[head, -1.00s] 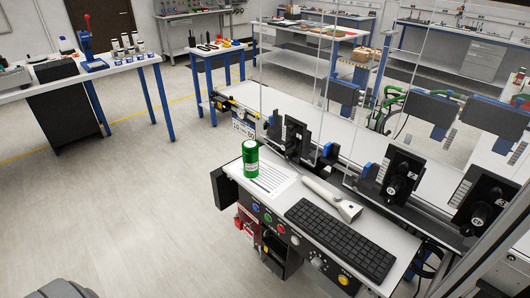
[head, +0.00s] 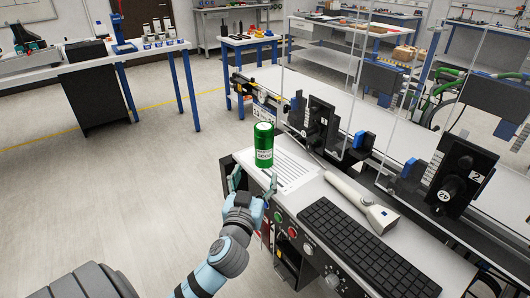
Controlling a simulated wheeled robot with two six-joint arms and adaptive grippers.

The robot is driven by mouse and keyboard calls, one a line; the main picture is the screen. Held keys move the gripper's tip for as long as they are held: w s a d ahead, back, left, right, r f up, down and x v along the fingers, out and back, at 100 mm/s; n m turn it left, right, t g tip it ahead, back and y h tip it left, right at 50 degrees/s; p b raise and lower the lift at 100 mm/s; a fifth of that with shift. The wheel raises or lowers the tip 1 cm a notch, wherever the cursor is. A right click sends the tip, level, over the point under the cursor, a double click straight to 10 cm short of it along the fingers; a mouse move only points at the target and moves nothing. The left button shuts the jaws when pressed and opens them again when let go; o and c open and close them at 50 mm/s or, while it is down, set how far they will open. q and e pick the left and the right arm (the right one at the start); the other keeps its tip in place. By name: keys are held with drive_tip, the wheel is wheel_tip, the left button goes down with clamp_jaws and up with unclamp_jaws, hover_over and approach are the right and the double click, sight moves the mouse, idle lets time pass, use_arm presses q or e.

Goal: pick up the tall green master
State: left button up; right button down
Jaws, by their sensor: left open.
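The tall green master (head: 263,146) is a green cylinder with a white label. It stands upright on the near left part of the white control desk, at the edge of a printed sheet (head: 292,172). My left gripper (head: 254,181) comes in from below, just in front of the cylinder and lower in the picture. Its two fingers are spread apart with nothing between them. Whether the fingertips touch the cylinder cannot be told. My right gripper is not in view.
A white handheld scanner (head: 362,202) and a black keyboard (head: 362,250) lie right of the sheet. Dark gauge units (head: 456,178) and clear panels stand behind the desk. Coloured buttons (head: 279,217) line its front. The floor to the left is free.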

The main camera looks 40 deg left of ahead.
sight(262, 153)
use_arm(q)
drive_tip(key=x, duration=0.3)
drive_tip(key=r+x, duration=0.1)
drive_tip(key=x, duration=0.7)
drive_tip(key=shift+w+r, duration=0.15)
drive_tip(key=shift+w, duration=0.05)
drive_tip(key=shift+w+a, duration=0.2)
drive_tip(key=shift+w, duration=0.15)
drive_tip(key=shift+s, duration=0.1)
clamp_jaws()
